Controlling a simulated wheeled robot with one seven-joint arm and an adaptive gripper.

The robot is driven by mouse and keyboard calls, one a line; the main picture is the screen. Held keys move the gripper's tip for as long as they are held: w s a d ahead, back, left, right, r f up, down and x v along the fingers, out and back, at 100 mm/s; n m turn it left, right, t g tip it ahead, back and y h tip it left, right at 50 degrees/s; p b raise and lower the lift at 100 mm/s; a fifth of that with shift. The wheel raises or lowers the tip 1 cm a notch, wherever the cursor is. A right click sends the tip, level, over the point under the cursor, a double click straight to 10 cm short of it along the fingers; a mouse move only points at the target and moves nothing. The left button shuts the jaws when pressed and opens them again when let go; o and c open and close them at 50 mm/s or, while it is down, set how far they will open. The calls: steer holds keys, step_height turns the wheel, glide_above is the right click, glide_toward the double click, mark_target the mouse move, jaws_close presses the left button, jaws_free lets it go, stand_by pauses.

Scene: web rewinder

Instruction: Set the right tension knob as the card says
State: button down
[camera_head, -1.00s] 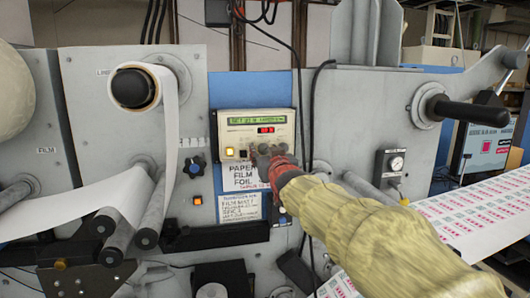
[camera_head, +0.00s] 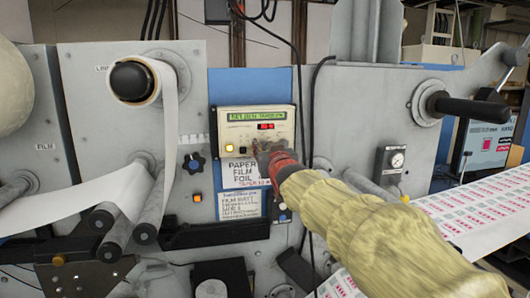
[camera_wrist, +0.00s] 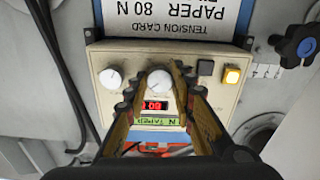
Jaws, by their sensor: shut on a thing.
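A cream control box (camera_head: 288,112) is on the blue panel, with a green text display (camera_head: 257,115) and a red number readout (camera_head: 266,126). The wrist view shows it upside down, with two white knobs. My gripper (camera_wrist: 159,75) is shut on the knob (camera_wrist: 160,84) nearer the buttons; the fingers hide part of it. The other knob (camera_wrist: 111,78) is free beside the fingers. In the head view my gripper (camera_head: 263,150) covers the knobs. The tension card (camera_head: 240,170) hangs just below; in the wrist view the card (camera_wrist: 190,20) reads "PAPER 80 N".
A black button (camera_wrist: 205,68) and a lit yellow button (camera_wrist: 231,75) sit beside the held knob. A blue star knob (camera_head: 194,165) is left of the card. A second notice (camera_head: 240,205) is below. Dark cables (camera_head: 313,90) hang right of the box.

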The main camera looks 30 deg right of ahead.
stand_by(0.3)
steer(key=c, duration=1.6)
jaws_free()
steer(key=shift+o, duration=0.5)
steer(key=v, duration=1.2)
